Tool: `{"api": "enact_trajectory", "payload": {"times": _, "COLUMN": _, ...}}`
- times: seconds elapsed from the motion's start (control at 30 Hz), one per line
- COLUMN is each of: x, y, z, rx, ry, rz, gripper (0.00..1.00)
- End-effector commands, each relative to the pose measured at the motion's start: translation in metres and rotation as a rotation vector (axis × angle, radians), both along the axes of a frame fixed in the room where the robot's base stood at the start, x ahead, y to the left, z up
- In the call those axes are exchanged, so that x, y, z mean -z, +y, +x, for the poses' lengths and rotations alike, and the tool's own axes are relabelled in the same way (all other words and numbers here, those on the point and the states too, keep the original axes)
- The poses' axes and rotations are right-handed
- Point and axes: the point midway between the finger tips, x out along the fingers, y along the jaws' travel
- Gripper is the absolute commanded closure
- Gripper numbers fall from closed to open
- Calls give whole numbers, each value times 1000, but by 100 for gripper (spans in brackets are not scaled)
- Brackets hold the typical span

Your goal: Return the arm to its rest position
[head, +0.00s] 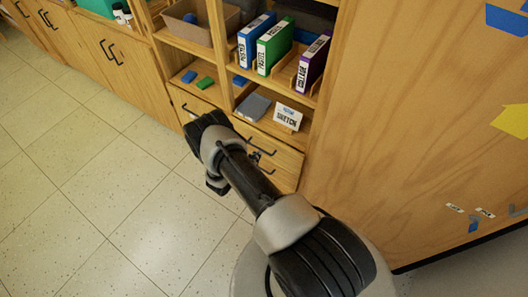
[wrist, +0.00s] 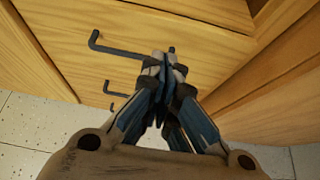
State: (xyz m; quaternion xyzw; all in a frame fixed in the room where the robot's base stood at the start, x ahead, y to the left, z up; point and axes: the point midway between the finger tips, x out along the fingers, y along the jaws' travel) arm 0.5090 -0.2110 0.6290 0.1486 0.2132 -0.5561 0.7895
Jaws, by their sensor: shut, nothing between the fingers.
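My gripper (wrist: 163,62) is shut and empty in the wrist view, its fingertips together in front of a wooden drawer front. A black drawer handle (wrist: 125,50) shows just left of the fingertips; I cannot tell whether they touch it. In the head view my arm (head: 250,185) reaches forward from the lower right towards the drawers under the shelves. The gripper is mostly hidden behind the wrist there, with a small dark part (head: 254,157) showing beside a drawer handle.
Shelves above the drawers hold blue, green and purple binders (head: 275,46), a bin (head: 200,22) and a "SKETCH" card (head: 288,117). A large wooden panel (head: 420,120) stands close on the right. The tiled floor (head: 95,190) on the left is clear.

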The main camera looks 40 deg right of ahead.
Motion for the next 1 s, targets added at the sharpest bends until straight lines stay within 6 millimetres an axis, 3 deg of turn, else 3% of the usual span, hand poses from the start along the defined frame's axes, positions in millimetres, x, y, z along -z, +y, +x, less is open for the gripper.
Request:
{"api": "enact_trajectory", "payload": {"times": 0.23, "x": -18, "y": 29, "z": -11, "rx": -2, "ry": 1, "rz": 1, "gripper": 100}}
{"api": "enact_trajectory", "payload": {"times": 0.57, "x": -19, "y": 33, "z": -13, "rx": 1, "ry": 2, "rz": 0, "gripper": 100}}
{"api": "enact_trajectory", "payload": {"times": 0.67, "x": -30, "y": 32, "z": -8, "rx": 18, "ry": -14, "rz": 3, "gripper": 100}}
{"api": "enact_trajectory", "payload": {"times": 0.77, "x": -62, "y": 29, "z": 3, "rx": 78, "ry": -60, "rz": 11, "gripper": 100}}
{"api": "enact_trajectory", "payload": {"times": 0.9, "x": -139, "y": 25, "z": 17, "rx": 228, "ry": -167, "rz": 45, "gripper": 100}}
{"api": "enact_trajectory", "payload": {"times": 1.0, "x": -197, "y": 24, "z": 16, "rx": 351, "ry": -251, "rz": 82, "gripper": 100}}
